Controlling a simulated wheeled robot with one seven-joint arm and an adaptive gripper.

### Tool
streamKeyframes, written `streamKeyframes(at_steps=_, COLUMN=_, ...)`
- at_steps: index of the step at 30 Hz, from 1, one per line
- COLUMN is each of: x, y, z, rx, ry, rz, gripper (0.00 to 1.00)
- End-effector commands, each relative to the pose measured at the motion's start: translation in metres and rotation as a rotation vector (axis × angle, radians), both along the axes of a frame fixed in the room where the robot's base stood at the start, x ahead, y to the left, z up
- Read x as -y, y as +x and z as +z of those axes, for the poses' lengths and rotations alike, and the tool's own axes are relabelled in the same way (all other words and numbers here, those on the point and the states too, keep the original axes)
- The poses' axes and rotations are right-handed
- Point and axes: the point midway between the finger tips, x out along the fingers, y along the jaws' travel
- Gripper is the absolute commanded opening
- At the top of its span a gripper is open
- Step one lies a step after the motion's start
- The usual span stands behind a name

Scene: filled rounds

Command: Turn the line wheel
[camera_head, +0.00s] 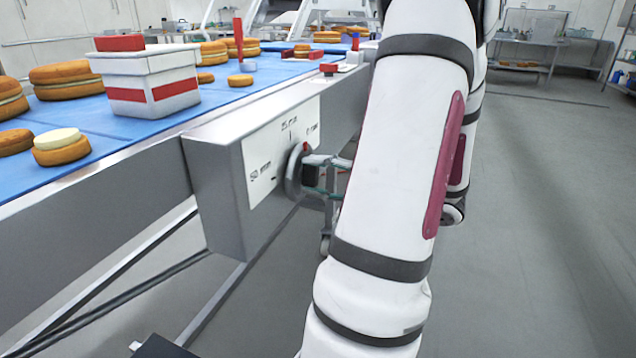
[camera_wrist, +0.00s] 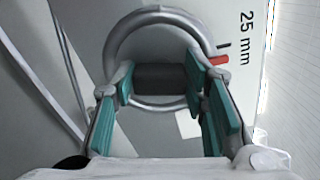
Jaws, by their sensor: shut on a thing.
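The line wheel (camera_head: 293,175) is a grey metal ring on the side panel of the conveyor. In the wrist view its ring (camera_wrist: 160,14) surrounds a dark cylindrical middle piece (camera_wrist: 160,78). My gripper (camera_head: 318,174) reaches in from the right at the wheel. In the wrist view its teal-padded fingers (camera_wrist: 160,82) sit on either side of the dark piece, shut on it. A red pointer (camera_wrist: 217,60) shows at the ring's right side, near a black tick and the label "25 mm" (camera_wrist: 246,38). My arm hides part of the wheel's surroundings in the head view.
The white scale plate (camera_head: 262,165) carries printed markings. A blue belt (camera_head: 100,125) bears several filled rounds (camera_head: 62,146) and a white tub with a red band (camera_head: 150,82). The metal frame edge runs beside my arm. Open grey floor (camera_head: 540,220) lies to the right.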

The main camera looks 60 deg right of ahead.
Motion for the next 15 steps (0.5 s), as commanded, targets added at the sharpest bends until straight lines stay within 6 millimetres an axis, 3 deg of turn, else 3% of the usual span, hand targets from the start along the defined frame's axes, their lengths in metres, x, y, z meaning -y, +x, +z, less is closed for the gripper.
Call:
streamKeyframes(at_steps=14, x=-0.0002, y=-0.0003, z=-0.0013, rx=-0.003, ry=-0.011, rz=0.0, gripper=0.12)
streamKeyframes(at_steps=15, x=-0.0002, y=-0.0003, z=-0.0013, rx=-0.003, ry=-0.011, rz=0.0, gripper=0.47)
